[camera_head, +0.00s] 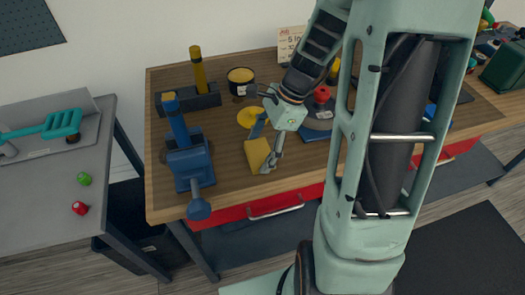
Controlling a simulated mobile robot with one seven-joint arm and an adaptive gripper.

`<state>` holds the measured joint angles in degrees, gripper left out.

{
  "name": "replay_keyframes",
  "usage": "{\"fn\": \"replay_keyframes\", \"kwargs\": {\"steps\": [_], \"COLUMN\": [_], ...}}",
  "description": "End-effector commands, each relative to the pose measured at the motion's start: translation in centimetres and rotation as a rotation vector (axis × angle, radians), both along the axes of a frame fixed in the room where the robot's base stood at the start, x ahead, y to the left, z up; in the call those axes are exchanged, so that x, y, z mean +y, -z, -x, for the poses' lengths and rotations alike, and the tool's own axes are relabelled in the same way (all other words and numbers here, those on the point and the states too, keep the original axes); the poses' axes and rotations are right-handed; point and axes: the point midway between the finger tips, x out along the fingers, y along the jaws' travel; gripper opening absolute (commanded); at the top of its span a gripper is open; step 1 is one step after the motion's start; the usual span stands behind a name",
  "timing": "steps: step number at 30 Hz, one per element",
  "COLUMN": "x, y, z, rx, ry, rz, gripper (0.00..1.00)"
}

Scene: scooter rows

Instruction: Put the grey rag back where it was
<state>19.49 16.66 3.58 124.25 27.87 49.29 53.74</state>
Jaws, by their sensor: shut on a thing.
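My gripper (266,147) points down over the wooden workbench (228,190), near its front edge. Its fingers are shut on a yellow, sponge-like block (257,154), which is tilted. I cannot tell whether the block touches the bench top. I do not make out a grey rag anywhere; my arm hides part of the bench to the right.
A blue vise (190,160) stands left of my gripper. Behind are a yellow disc (250,118), a dark tin (240,78) and a dark block (187,98) with a yellow upright. A red-knobbed item (322,94) stands right. A grey side table (45,195) is at left.

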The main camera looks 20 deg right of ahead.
Motion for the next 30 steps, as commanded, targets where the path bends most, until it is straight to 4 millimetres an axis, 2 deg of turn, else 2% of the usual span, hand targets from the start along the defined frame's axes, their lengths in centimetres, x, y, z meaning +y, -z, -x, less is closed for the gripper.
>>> {"fn": "replay_keyframes", "kwargs": {"steps": [9, 10, 14, 23, 26, 30], "x": [0.0, 0.0, 0.0, 0.0, -0.1, -1.1], "y": [0.3, 0.2, 0.2, 0.1, -0.5, -2.6], "z": [0.0, 0.0, 0.0, 0.0, -0.1, -0.2], "rx": [0.0, 0.0, 0.0, 0.0, -0.002, -0.006], "ry": [0.0, -0.001, -0.001, 0.0, 0.001, 0.002], "rz": [0.0, 0.0, 0.0, 0.0, 0.001, 0.003], "gripper": [0.52, 0.74, 0.88, 0.89, 0.89, 0.89]}}
